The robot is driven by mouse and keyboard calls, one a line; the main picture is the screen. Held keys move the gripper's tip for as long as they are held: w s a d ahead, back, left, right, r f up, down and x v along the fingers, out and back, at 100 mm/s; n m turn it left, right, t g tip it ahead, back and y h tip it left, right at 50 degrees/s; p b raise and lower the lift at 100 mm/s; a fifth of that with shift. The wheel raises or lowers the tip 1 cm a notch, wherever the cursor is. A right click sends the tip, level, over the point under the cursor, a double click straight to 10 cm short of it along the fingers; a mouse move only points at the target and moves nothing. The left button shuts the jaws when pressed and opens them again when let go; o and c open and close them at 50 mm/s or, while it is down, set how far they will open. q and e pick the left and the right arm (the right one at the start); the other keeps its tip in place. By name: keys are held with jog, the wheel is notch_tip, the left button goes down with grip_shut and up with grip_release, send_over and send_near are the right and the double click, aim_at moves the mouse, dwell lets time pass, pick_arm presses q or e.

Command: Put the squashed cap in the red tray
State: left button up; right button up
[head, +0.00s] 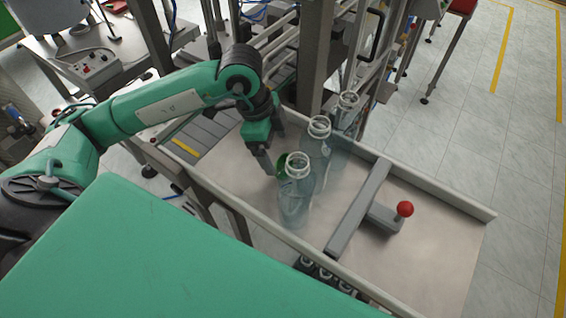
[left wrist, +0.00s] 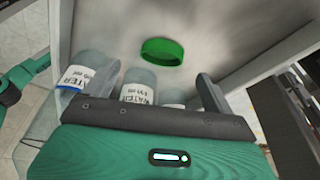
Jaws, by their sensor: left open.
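A green cap (head: 283,163) lies on the pale metal surface of the feeder in the head view, partly hidden by my left gripper and a bottle. In the left wrist view the green cap (left wrist: 162,51) shows whole, beyond the fingertips; I cannot tell for sure if it is squashed. My left gripper (head: 268,163) points down beside the cap, open and empty. Its two fingers stand apart in the left wrist view (left wrist: 155,85). No tray shows clearly; a small red thing (head: 116,6) lies at the top left and a red top (head: 462,5) at the top right.
Clear bottles (head: 296,195), (head: 318,150) stand close to the right of my left gripper. A grey bar (head: 357,210) with a red knob (head: 405,209) crosses the feeder. Low rails edge the surface. A metal post (head: 315,60) rises behind. The feeder's right end is clear.

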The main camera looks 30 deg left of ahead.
aim_at(280, 163)
pick_arm(q)
jog(key=p+x, duration=0.2)
jog(key=x, duration=0.3)
jog(key=shift+w+a, duration=0.1)
jog(key=shift+w, duration=0.05)
jog(key=shift+f, duration=0.2)
jog(key=c, duration=1.1)
jog(key=shift+c, duration=0.2)
